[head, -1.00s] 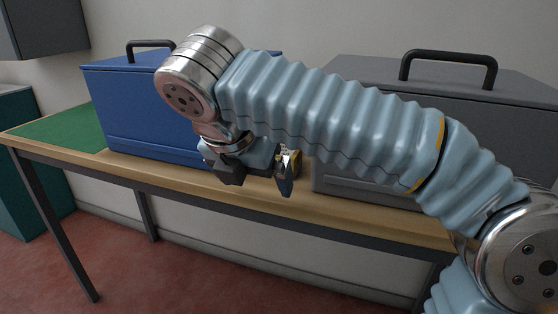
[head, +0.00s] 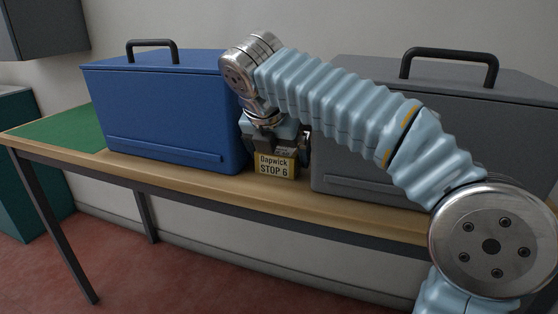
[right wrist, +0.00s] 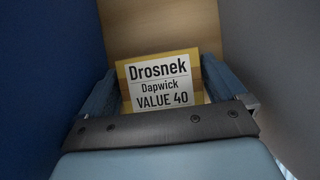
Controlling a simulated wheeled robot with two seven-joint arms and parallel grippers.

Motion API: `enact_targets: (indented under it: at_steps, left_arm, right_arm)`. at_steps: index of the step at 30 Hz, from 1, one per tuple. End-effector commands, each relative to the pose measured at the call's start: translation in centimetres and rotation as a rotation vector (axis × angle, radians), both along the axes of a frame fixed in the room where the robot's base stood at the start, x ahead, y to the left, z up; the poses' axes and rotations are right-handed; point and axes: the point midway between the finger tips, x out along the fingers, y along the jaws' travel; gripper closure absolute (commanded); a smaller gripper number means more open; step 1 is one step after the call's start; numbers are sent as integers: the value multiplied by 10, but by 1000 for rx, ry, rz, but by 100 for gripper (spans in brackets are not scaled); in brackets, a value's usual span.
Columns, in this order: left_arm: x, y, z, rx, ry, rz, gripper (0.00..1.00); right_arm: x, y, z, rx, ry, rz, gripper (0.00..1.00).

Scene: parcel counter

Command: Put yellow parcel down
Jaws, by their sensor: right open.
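The yellow parcel (head: 276,168) sits on the wooden counter in the gap between the blue box and the grey box. Its label reads "Dapwick STOP 6" in the head view. In the right wrist view the parcel (right wrist: 159,84) shows a white label reading "Drosnek Dapwick VALUE 40". My right gripper (head: 278,149) is open, pointing down over the parcel, with a finger on either side of it. I cannot tell whether the fingers touch it. The gripper hides the parcel's upper part in the head view. My left gripper is not in view.
The blue box (head: 160,112) with a black handle stands close on the left. The grey box (head: 350,180), also handled, stands close on the right, partly behind my right arm. A green mat (head: 60,131) lies at the counter's left end. The counter's front edge runs close before the parcel.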

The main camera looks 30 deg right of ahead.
Motion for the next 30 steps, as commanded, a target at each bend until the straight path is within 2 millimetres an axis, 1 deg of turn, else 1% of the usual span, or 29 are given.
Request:
enact_targets:
  at_steps: [2,9,10,11,12,18,22,26,30]
  left_arm:
    - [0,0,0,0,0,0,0]
    - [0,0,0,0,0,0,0]
    - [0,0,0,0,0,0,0]
    - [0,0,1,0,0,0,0]
    - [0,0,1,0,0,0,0]
    - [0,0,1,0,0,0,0]
    - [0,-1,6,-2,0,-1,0]
    - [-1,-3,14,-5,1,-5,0]
    - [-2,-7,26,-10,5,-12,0]
  right_arm:
    - [0,0,0,0,0,0,2]
    - [0,0,0,0,0,0,39]
    - [0,0,0,0,0,0,43]
    - [0,0,1,0,0,0,46]
    - [0,0,1,0,0,0,51]
    - [-1,1,2,0,0,0,51]
    - [-2,2,9,0,0,-1,51]
    - [-2,4,26,0,-2,-1,51]
    - [-2,3,52,0,-2,-1,51]
